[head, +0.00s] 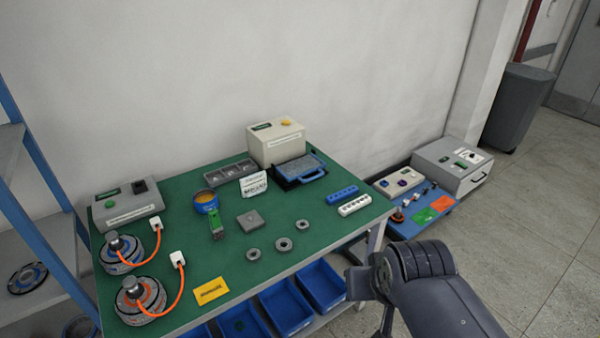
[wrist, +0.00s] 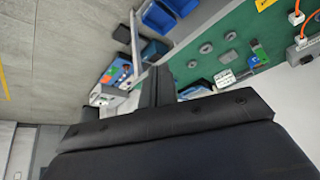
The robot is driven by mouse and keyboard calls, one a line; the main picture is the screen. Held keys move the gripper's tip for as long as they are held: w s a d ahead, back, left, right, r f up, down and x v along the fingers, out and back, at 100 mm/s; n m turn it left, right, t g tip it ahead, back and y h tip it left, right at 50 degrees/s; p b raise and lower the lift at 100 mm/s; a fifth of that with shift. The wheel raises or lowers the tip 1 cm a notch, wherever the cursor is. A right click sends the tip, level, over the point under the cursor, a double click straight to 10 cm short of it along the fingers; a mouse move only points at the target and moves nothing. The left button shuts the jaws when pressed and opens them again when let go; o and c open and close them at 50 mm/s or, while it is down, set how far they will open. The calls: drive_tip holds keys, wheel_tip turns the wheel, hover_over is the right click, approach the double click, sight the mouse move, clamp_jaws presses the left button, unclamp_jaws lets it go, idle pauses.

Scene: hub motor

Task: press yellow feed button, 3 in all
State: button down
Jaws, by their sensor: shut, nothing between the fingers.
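The yellow feed button (head: 286,121) sits on top of a beige box (head: 277,144) at the back of the green table, near the wall. Nothing touches the button. My gripper (wrist: 157,72) shows in the wrist view as dark fingers closed together, with nothing between them. In the head view my dark arm is at the lower right, beyond the table's right edge and well apart from the beige box. The button cannot be made out in the wrist view.
Blue bins (head: 286,310) are below. A low cart (head: 428,207) stands to the right, with open floor before it.

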idle(0.6)
drive_tip(key=w+d+r+h+p, duration=0.1)
drive_tip(key=w+d+r, duration=0.15)
drive_tip(key=w, duration=0.65)
drive_tip(key=w+d+r+h+p, duration=0.1)
drive_tip(key=w+d+r, duration=0.15)
drive_tip(key=w, duration=0.65)
drive_tip(key=w+d+r+h, duration=0.2)
drive_tip(key=w+r, duration=0.2)
drive_tip(key=w, duration=0.6)
drive_tip(key=w+d+f+m+h+p, duration=0.1)
drive_tip(key=w+d+f, duration=0.3)
drive_tip(key=w, duration=0.6)
drive_tip(key=w+d+f+m+g+h+p, duration=0.1)
drive_tip(key=w+d+f+h, duration=0.2)
drive_tip(key=w+f, duration=0.3)
drive_tip(key=w+d, duration=0.1)
drive_tip(key=w, duration=0.4)
drive_tip(key=shift+w+f, duration=0.15)
drive_tip(key=shift+w, duration=0.15)
